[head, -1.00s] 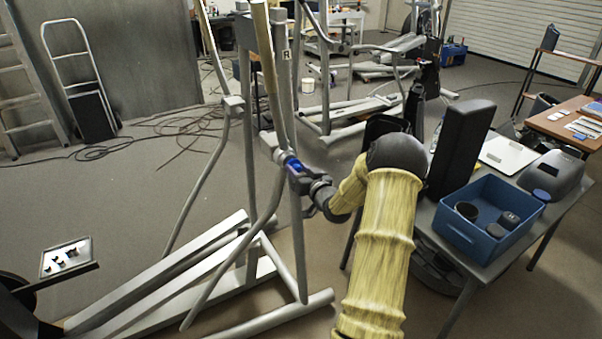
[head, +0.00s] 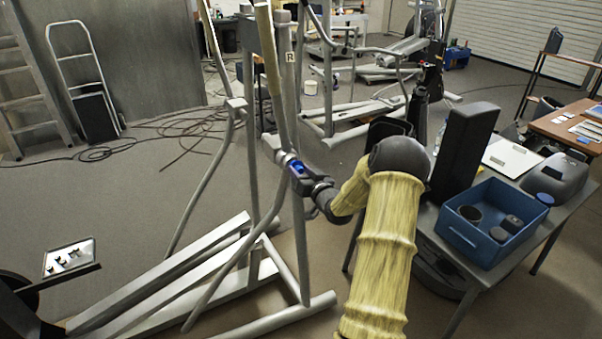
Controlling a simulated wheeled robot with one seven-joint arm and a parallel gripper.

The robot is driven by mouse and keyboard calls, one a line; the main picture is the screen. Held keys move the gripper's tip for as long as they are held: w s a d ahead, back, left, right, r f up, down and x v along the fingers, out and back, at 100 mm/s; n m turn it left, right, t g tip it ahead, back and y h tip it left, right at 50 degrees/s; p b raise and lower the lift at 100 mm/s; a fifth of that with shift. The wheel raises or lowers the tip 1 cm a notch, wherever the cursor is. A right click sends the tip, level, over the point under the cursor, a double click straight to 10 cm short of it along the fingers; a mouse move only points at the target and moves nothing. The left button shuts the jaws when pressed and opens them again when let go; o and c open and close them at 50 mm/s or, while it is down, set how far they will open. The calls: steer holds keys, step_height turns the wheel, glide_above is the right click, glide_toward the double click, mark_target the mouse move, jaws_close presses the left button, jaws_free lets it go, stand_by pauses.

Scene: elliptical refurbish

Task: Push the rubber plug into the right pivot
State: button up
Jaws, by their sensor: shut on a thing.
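The right pivot (head: 284,157) is the grey joint on the upright post of the elliptical, below the tag marked R. My gripper (head: 293,165) is right at this pivot, reaching in from the right. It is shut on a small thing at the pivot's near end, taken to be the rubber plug. The plug itself is hidden by the fingers, so I cannot tell how deep it sits. A blue patch shows at the gripper's fingers.
A blue bin (head: 487,249) with dark round parts stands on a grey table (head: 432,212) at right. A tray (head: 70,258) with small dark pieces is at lower left. The elliptical's rails (head: 180,272) lie below the pivot. Cables lie on the floor behind.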

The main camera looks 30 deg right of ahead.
steer(key=shift+w, duration=0.95)
stand_by(1.3)
steer(key=o, duration=1.4)
steer(key=s+b, duration=0.1)
steer(key=s, duration=0.4)
steer(key=s+b, duration=0.1)
steer(key=s, duration=0.5)
steer(key=s+a+b, duration=0.1)
steer(key=s, duration=0.5)
steer(key=shift+s, duration=0.2)
